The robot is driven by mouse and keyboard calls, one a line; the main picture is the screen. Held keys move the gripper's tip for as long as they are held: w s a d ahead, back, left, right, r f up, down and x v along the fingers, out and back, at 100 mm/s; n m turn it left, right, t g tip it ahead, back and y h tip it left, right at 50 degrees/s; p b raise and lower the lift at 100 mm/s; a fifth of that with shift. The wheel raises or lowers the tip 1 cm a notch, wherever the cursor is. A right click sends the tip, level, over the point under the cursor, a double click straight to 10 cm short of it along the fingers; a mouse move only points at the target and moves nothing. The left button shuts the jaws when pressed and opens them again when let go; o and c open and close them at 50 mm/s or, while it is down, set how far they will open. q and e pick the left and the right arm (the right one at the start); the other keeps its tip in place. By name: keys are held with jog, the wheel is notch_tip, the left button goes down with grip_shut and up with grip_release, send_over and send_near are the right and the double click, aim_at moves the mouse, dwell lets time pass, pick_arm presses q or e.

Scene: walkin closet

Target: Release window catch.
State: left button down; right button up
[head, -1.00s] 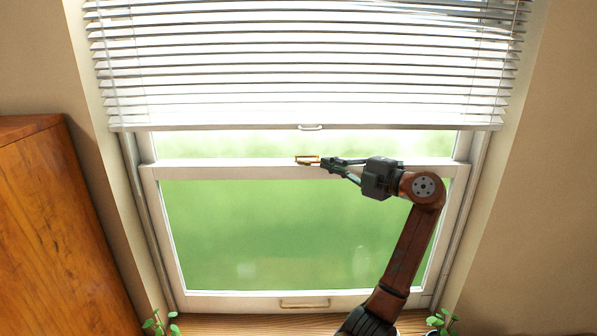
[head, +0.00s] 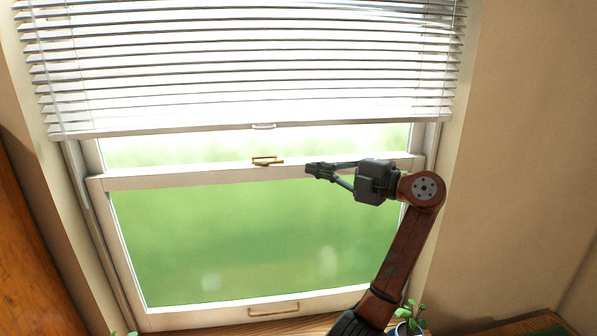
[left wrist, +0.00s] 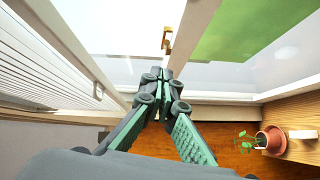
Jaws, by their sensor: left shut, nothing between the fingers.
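The window catch (head: 266,161) is a small brass piece on the meeting rail of the white window (head: 215,176), left of my gripper. Its narrow lever lies along the rail and points right. In the left wrist view the catch (left wrist: 167,42) shows beyond my fingertips. My left gripper (head: 310,170) is shut and empty, with its tips pointing left, a short gap to the right of the catch in the head view. In the left wrist view the fingertips (left wrist: 161,76) are together. The lower sash looks down. My right gripper is not in view.
White blinds (head: 240,70) with a small pull (head: 264,126) hang just above the rail. A brass handle (head: 274,311) is on the lower sash. A potted plant (head: 409,322) stands at bottom right. Brown wooden furniture (head: 28,250) is at left.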

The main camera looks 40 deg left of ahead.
pick_arm(q)
jog(key=d, duration=0.2)
jog(key=shift+w+d+r, duration=0.15)
jog(key=shift+w+d, duration=0.15)
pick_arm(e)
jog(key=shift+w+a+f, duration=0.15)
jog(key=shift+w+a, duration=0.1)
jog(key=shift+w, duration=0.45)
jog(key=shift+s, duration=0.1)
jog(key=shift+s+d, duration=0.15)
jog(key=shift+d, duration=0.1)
